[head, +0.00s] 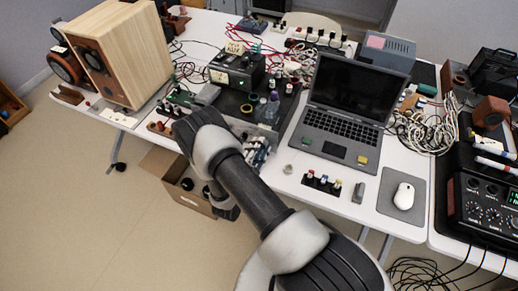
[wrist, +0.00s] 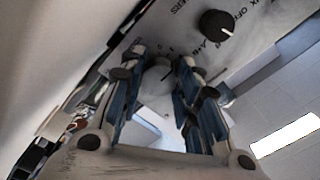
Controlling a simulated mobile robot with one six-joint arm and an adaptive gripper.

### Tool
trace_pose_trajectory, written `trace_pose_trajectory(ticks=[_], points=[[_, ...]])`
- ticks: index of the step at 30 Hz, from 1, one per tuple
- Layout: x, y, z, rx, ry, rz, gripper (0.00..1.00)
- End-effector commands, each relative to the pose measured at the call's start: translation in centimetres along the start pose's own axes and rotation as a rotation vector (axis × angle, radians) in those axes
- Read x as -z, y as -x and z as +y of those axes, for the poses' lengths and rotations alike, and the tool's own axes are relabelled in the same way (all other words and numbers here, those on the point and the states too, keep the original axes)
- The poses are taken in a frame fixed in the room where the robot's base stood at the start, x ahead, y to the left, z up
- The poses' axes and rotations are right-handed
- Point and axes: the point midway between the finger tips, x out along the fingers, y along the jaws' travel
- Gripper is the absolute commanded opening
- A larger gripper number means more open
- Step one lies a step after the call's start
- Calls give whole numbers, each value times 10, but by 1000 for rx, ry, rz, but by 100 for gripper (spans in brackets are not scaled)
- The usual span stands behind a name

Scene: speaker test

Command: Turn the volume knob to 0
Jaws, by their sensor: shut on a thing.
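In the wrist view, a round grey volume knob (wrist: 156,74) sits on a pale metal panel (wrist: 180,28). My gripper (wrist: 158,62) is shut on this knob, with one blue-padded finger at each side of it. Small scale marks show on the panel just beyond the knob, too small to read surely, and I cannot tell which value the knob points to. In the head view, my gripper (head: 258,150) is at the table's front edge, partly behind my own arm. The knob and its panel are hidden there.
A black selector knob (wrist: 215,24) with a white line stands near my right finger in the wrist view. In the head view, a laptop (head: 345,105) stands right of my gripper, and a wooden speaker (head: 118,52) stands at left. Cables and small parts crowd the table.

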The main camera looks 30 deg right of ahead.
Motion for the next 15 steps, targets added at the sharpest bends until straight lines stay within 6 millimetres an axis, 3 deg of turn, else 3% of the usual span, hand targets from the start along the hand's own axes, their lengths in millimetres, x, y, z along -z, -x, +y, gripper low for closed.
trace_pose_trajectory(ticks=[15], points=[[1,0,2,-1,476,1,6]])
